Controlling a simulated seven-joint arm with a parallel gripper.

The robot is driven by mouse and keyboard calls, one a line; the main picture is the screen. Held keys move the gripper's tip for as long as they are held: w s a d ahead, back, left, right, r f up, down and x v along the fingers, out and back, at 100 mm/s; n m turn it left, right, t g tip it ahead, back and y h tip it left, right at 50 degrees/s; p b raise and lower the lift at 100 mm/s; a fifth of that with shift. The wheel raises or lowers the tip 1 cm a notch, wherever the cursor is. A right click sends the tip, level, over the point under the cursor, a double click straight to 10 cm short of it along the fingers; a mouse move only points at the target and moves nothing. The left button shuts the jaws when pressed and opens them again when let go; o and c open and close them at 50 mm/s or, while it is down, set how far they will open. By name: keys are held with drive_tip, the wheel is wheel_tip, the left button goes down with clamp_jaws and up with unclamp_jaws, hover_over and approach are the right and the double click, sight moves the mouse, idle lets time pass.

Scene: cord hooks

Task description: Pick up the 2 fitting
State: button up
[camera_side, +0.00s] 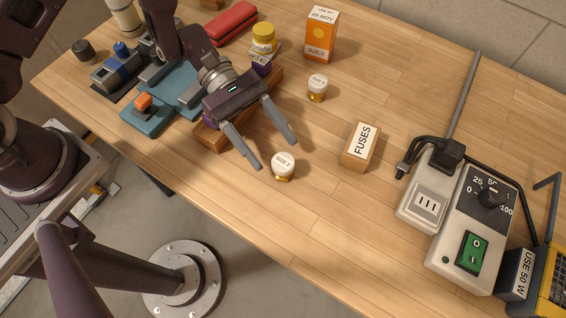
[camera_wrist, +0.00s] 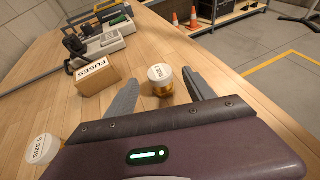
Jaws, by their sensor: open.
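The 2 fitting (camera_side: 283,166) is a small white-capped piece with a gold-coloured base, upright on the wooden table. Its cap lettering appears to read "SIZE 2". My gripper (camera_side: 276,155) is open and empty, its grey fingers reaching down towards this fitting. In the wrist view the fitting (camera_wrist: 161,80) shows between the two fingertips, apart from both as far as I can tell. A second similar white-capped fitting (camera_side: 317,87) stands farther back; it also shows at the lower left of the wrist view (camera_wrist: 43,149), its number hard to read.
A FUSES box (camera_side: 361,147) stands right of the 2 fitting. A grey power unit (camera_side: 474,227) with cable and a yellow-framed item are farther right. A juice carton (camera_side: 320,34), yellow-lidded jar (camera_side: 263,38) and red case (camera_side: 231,23) are behind. A wooden block lies under my gripper.

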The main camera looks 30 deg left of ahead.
sight(290, 173)
drive_tip(key=x, duration=0.7)
drive_tip(key=shift+d, duration=0.15)
drive_tip(key=shift+r, duration=0.1)
clamp_jaws()
